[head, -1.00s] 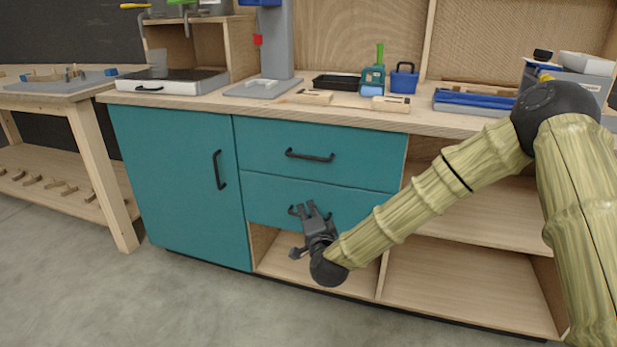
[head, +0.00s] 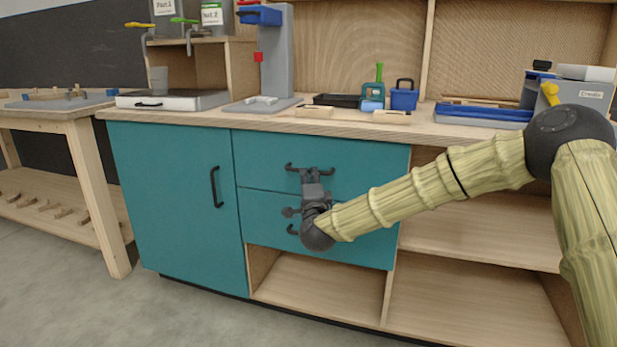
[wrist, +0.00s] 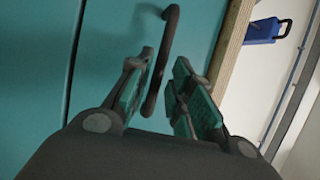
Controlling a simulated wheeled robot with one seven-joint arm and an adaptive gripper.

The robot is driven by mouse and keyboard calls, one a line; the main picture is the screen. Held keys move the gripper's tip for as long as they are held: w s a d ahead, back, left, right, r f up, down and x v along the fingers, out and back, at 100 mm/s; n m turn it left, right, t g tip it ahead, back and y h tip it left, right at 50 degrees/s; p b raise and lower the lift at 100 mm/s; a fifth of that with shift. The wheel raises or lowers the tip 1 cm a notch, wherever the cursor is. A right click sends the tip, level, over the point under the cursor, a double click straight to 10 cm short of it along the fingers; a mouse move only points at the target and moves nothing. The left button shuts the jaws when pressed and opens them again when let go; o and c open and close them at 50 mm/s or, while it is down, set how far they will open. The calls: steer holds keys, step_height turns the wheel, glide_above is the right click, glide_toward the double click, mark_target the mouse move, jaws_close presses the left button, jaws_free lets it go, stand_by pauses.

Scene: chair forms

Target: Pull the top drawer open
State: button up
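The top drawer (head: 372,160) is a teal front with a black bar handle (head: 290,168), under the workbench top. It looks shut. My gripper (head: 310,172) is in front of this handle and hides its middle. In the wrist view, my gripper (wrist: 161,95) is open, its two fingers with teal pads on either side of the black handle (wrist: 166,50). The lower part of the handle lies between the fingertips, with a gap visible on the right side. Whether the left finger touches it I cannot tell.
A second teal drawer (head: 355,222) is below, its handle partly hidden by my gripper. A teal cabinet door (head: 175,190) is to the left. Tools and a blue box (head: 404,97) stand on the worktop (head: 230,117). Open shelves (head: 480,230) are at the right.

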steer(key=shift+b+x, duration=0.4)
steer(key=shift+x, duration=1.6)
jaws_close()
